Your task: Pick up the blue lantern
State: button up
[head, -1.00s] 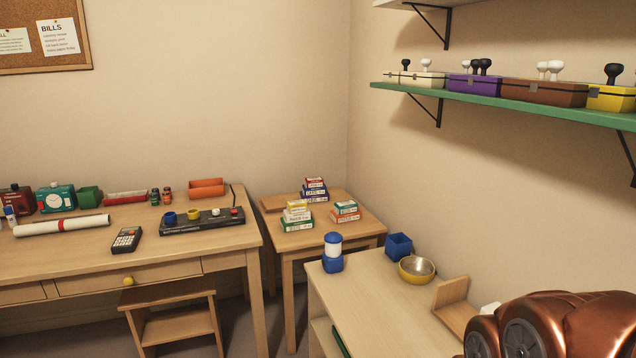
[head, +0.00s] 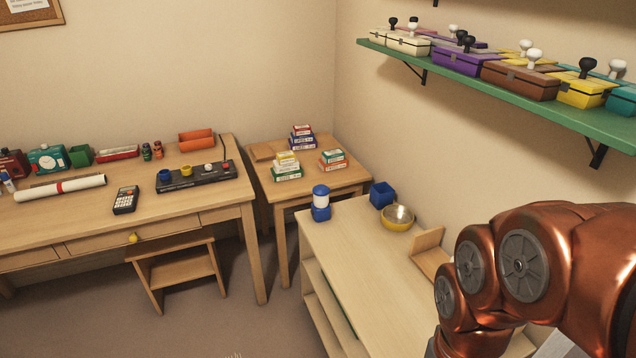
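The blue lantern (head: 320,203) stands upright near the far left corner of the low wooden shelf unit (head: 345,258). It has a blue base, a white middle and a blue domed top. My copper-coloured arm fills the lower right of the head view, over the near end of the unit. My gripper is outside the picture, so its state does not show.
A blue open box (head: 382,194), a yellow bowl (head: 397,218) and a wooden bookend (head: 428,252) stand right of the lantern. Small boxes (head: 286,168) sit on the side table (head: 317,188) behind. A green wall shelf (head: 480,92) holds several cases. The unit's front top is clear.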

aim_at(321, 205)
jog(key=u, duration=0.5)
jog(key=k, duration=0.6)
jog(key=u, duration=0.95)
jog(key=i, duration=0.9)
jog(key=z, duration=0.45)
jog(key=i, duration=1.3)
jog(key=z, duration=0.8)
